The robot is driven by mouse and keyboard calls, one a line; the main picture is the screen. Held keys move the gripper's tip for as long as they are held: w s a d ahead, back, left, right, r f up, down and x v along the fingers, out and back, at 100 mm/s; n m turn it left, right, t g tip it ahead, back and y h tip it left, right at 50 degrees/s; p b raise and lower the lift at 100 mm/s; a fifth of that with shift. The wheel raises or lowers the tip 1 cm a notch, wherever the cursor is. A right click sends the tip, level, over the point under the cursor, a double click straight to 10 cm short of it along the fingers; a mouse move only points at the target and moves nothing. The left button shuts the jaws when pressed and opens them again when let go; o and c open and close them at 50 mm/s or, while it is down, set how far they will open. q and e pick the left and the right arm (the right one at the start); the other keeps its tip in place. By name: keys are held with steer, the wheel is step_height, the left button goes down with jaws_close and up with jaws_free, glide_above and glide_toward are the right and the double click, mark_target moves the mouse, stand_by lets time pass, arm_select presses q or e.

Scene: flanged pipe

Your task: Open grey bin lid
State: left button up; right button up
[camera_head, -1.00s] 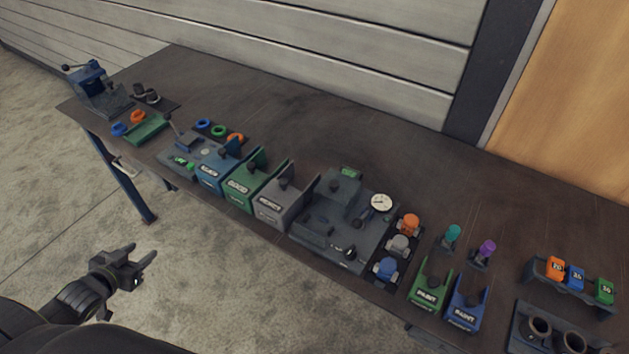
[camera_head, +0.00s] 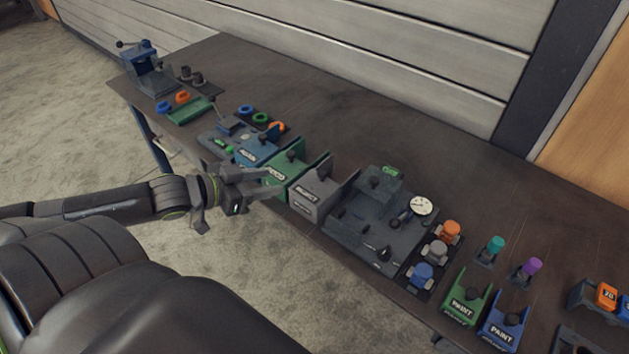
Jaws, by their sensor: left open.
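The grey bin (camera_head: 311,199) stands near the front edge of the table, with a label on its front and a dark knob on top; its lid looks closed, though I cannot be sure. The green bin (camera_head: 286,178) stands directly left of it, then the blue bin (camera_head: 253,152). My left gripper (camera_head: 268,191) is open and empty, in front of the green bin and left of the grey bin. It overlaps the lower green bin in the picture; I cannot tell whether they touch. My right gripper is not in view.
A dark fixture plate (camera_head: 376,238) with a dial (camera_head: 421,206) stands right of the grey bin. Green (camera_head: 463,301) and blue (camera_head: 502,323) paint bins stand farther right. A blue press (camera_head: 150,70) is at the far left. The table's back strip is clear.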

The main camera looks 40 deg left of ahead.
arm_select(q)
steer(key=b, duration=0.5)
glide_toward(318, 174)
steer(key=b+x, duration=0.1)
steer(key=x, duration=0.6)
steer(key=shift+r, duration=0.1)
steer(key=shift+x, duration=0.8)
jaws_close()
